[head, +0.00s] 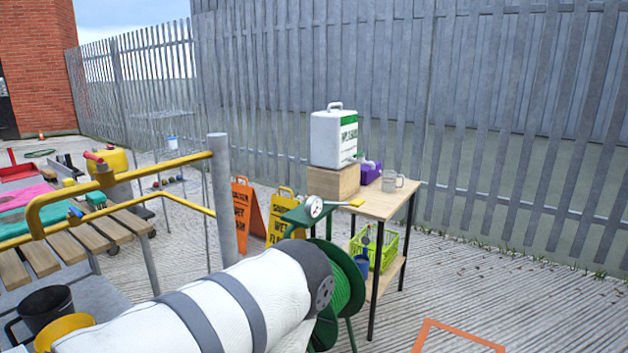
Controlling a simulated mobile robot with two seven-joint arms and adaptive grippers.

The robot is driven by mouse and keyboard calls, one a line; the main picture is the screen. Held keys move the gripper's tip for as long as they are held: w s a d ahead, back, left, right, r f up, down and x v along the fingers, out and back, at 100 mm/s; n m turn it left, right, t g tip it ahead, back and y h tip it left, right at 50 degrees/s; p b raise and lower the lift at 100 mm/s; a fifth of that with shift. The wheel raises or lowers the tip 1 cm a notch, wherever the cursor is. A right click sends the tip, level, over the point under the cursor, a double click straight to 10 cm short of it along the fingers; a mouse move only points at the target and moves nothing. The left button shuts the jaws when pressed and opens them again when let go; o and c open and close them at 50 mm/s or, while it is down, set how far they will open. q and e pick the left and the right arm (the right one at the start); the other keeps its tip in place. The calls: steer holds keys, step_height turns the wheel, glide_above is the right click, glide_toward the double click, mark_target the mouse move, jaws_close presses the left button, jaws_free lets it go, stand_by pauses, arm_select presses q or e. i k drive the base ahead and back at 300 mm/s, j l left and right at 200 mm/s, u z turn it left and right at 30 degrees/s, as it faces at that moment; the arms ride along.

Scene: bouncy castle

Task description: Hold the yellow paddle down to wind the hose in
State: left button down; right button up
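A small yellow paddle (346,204) sticks out to the right from the top of a green hose reel (327,225), beside a round white gauge (314,206). Green hose (345,290) is wound on the reel's drum. A white arm link of mine with grey bands crosses the foreground and hides the left and lower part of the reel. Neither of my grippers shows, and I see nothing touching the paddle.
A wooden table (385,202) behind the reel carries a white container (334,137) on a wooden block. Orange (246,212) and yellow (279,216) warning signs stand behind it. A yellow rail (130,170) and a slatted bench (90,238) are left. An orange outline (452,332) lies front right.

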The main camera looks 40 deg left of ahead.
mark_target(356, 203)
steer(key=i+u, duration=0.85)
steer(key=i, duration=0.15)
steer(key=i+l+u, duration=0.4)
steer(key=i+j, duration=0.05)
steer(key=j, duration=0.05)
